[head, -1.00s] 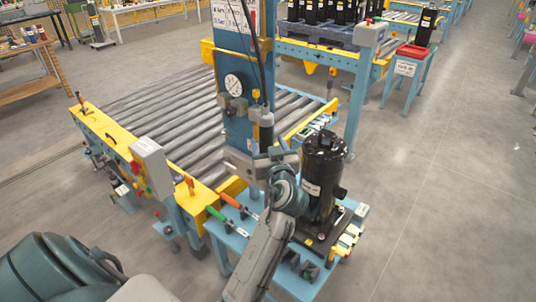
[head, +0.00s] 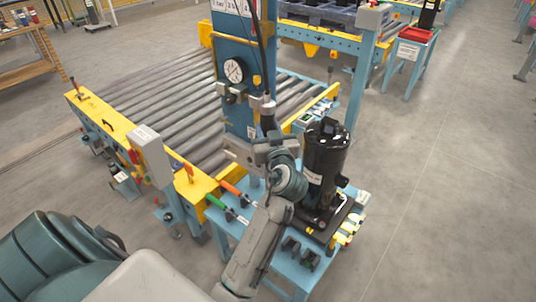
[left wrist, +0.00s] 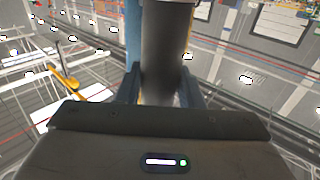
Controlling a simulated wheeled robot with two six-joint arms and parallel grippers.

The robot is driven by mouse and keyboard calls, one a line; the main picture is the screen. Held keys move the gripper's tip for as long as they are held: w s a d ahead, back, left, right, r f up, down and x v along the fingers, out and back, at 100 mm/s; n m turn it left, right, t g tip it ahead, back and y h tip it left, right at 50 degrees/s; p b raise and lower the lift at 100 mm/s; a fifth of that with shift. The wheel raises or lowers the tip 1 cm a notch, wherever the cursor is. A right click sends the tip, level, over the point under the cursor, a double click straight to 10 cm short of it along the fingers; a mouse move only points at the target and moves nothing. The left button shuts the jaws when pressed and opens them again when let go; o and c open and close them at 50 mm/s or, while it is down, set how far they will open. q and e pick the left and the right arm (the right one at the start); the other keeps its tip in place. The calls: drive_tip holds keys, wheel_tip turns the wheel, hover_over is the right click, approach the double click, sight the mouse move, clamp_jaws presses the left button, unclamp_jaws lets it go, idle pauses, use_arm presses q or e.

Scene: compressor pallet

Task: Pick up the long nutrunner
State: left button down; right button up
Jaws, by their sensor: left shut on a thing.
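The long nutrunner (head: 268,122) is a dark upright cylinder with a grey top, beside the blue column at the middle of the head view. My left gripper (head: 268,148) is around its lower part. In the left wrist view the dark grey nutrunner body (left wrist: 166,45) stands between the two fingers of my left gripper (left wrist: 160,92), which is shut on it. The nutrunner's lower end is hidden by my gripper and wrist in the head view. My right gripper is not in view.
A black compressor (head: 325,160) stands just right of my left wrist on a blue stand. The blue column (head: 238,115) with a gauge rises close behind the gripper. Screwdriver-like tools with green (head: 215,201) and orange (head: 231,187) handles lie at left. A roller conveyor (head: 160,105) lies behind.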

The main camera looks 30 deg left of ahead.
use_arm(q)
drive_tip(key=shift+f, duration=0.45)
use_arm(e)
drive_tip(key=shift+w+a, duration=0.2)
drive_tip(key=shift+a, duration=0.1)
use_arm(q)
drive_tip(key=shift+s, duration=0.1)
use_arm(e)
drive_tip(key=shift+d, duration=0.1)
use_arm(q)
drive_tip(key=shift+d+f, duration=0.1)
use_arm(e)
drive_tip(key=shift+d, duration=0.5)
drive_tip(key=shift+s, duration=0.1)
use_arm(q)
drive_tip(key=shift+r, duration=0.25)
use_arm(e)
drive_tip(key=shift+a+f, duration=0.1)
